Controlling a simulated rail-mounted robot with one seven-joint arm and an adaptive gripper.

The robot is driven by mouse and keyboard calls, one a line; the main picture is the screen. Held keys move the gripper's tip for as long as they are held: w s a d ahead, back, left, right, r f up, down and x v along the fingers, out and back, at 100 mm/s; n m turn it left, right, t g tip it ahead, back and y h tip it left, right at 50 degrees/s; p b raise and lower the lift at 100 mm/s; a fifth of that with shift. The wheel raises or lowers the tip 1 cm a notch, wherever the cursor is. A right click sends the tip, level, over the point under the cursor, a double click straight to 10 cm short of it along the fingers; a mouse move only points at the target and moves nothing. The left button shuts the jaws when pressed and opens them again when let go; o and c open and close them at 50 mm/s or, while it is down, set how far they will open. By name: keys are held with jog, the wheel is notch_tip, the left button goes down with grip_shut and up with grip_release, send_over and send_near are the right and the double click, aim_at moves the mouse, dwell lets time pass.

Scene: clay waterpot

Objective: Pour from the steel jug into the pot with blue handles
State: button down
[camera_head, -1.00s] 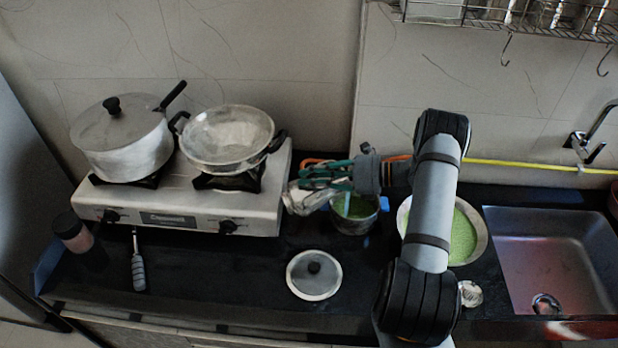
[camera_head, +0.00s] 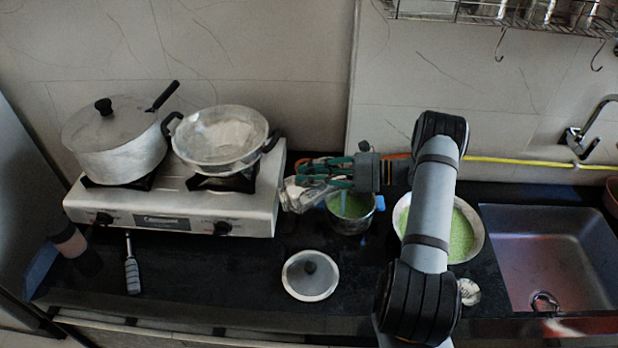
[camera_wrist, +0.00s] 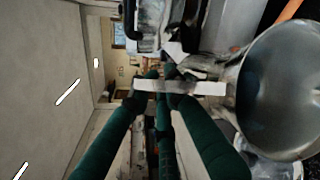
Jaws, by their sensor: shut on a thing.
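My gripper (camera_head: 318,178) is shut on the steel jug (camera_head: 300,194), with its teal fingers at the jug's handle. In the wrist view, the pale handle strip (camera_wrist: 180,87) crosses between the fingers (camera_wrist: 158,92), and the shiny jug body (camera_wrist: 285,95) fills the right side. In the head view the jug looks tilted, at the upper left of the pot with blue handles (camera_head: 352,226). The pot holds something green, and one blue handle shows at its right. I cannot tell whether the jug touches the pot, and no stream is visible.
A two-burner stove (camera_head: 165,222) at left carries a lidded pan (camera_head: 125,155) and a wok (camera_head: 222,158). A loose lid (camera_head: 310,288) lies in front of the pot. A bowl of green (camera_head: 482,225) stands behind my arm. The sink (camera_head: 550,250) is at right.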

jog(key=shift+d+r, duration=0.2)
jog(key=shift+r, duration=0.1)
dwell(0.4)
jog(key=shift+w+d+y+b, duration=0.15)
jog(key=shift+y+b, duration=0.25)
jog(key=shift+b, duration=0.2)
jog(key=shift+d+r+m+y+b, duration=0.25)
jog(key=shift+d+m+y+b, duration=0.1)
jog(key=shift+b, duration=0.15)
jog(key=shift+w+d+r, duration=0.1)
jog(key=shift+d+r, duration=0.05)
jog(key=shift+r, duration=0.1)
jog(key=shift+r, duration=0.2)
